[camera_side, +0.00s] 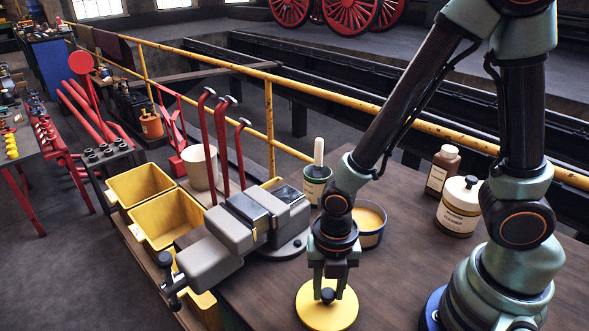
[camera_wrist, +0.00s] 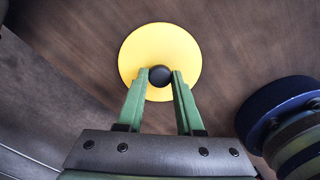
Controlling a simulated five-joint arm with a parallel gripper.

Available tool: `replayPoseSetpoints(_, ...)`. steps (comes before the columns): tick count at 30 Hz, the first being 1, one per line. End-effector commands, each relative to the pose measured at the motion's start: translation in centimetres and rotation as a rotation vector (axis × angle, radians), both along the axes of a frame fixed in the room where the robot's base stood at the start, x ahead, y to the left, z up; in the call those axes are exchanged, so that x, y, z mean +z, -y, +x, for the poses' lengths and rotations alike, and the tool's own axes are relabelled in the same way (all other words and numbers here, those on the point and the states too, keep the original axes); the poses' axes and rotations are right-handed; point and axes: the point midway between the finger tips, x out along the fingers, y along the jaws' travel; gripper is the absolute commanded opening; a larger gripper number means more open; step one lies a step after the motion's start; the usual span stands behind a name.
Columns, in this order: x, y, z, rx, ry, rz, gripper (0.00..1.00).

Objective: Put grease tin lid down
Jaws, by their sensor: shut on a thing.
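The grease tin lid (camera_side: 312,312) is a flat yellow disc with a black knob in the middle. My gripper (camera_side: 328,293) is shut on that knob, with the lid level at or just above the brown bench top; I cannot tell whether it touches. In the wrist view the lid (camera_wrist: 160,45) lies beyond the two green fingers of my gripper (camera_wrist: 160,76), which pinch the knob. The open grease tin (camera_side: 372,222), dark blue with tan grease inside, stands behind my gripper, partly hidden by my arm.
A grey vise (camera_side: 240,225) stands left of my gripper. A green tin with a brush (camera_side: 317,180), a brown bottle (camera_side: 442,170) and a cream jar (camera_side: 459,207) stand at the back. Yellow bins (camera_side: 142,184) are left of the bench. Bare bench (camera_side: 400,285) lies right of the lid.

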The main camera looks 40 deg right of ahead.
Motion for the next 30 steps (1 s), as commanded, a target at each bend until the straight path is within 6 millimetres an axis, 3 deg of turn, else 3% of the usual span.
replayPoseSetpoints(5,-0.3,0.0,0.0,0.000,-0.001,-0.001,0.00)
replayPoseSetpoints(6,-0.3,0.0,0.0,0.000,0.000,0.000,0.47)
replayPoseSetpoints(8,-0.2,0.0,0.0,0.000,0.000,0.000,0.66)
replayPoseSetpoints(20,0.0,0.0,0.0,0.000,0.001,0.001,0.66)
replayPoseSetpoints(30,3.7,-0.1,0.1,0.000,0.006,0.003,0.66)
